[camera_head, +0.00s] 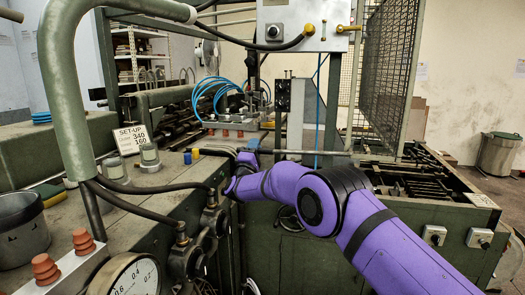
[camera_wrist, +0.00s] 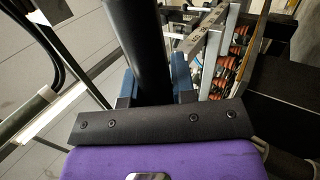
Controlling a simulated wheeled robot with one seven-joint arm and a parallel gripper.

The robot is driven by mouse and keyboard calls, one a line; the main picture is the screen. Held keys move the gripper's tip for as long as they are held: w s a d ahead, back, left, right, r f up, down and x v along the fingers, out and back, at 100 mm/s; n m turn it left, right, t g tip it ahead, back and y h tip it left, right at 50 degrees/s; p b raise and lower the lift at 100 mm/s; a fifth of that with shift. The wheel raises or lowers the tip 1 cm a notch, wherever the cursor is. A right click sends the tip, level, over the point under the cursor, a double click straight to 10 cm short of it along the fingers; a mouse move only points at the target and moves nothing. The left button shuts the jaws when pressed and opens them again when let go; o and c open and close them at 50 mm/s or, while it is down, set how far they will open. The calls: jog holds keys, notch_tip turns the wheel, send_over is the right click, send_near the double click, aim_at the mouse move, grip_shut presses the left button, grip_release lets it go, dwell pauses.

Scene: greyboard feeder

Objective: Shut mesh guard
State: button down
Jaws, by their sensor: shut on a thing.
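The mesh guard (camera_head: 388,65) is a tall dark wire panel in a grey-green frame, at the upper right of the head view. It stands angled to the right of the machine opening, above the slatted bed. My gripper (camera_head: 247,157) is low and left of the guard, by the edge of the green machine body. In the wrist view its blue fingers (camera_wrist: 153,88) are closed on either side of a thick black bar (camera_wrist: 143,42). I cannot tell whether this bar belongs to the guard. The bar's lower end is hidden by my wrist.
A pressure gauge (camera_head: 131,277), a metal pot (camera_head: 22,230) and black hoses crowd the left foreground. A set-up sign (camera_head: 132,139) stands on the left machine top. Blue air lines (camera_head: 215,92) loop over the centre. A bin (camera_head: 499,153) stands on the open floor far right.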

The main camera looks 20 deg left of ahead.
jog(key=shift+a+r, duration=0.35)
jog(key=c, duration=0.9)
grip_release()
jog(key=shift+s+a, duration=0.1)
jog(key=shift+a, duration=0.1)
jog(key=shift+c, duration=0.2)
jog(key=shift+f, duration=0.1)
jog(key=shift+s+f, duration=0.1)
jog(key=shift+f, duration=0.05)
jog(key=shift+v, duration=1.15)
jog(key=s, duration=1.2)
jog(key=shift+a, duration=0.35)
jog(key=shift+s, duration=0.1)
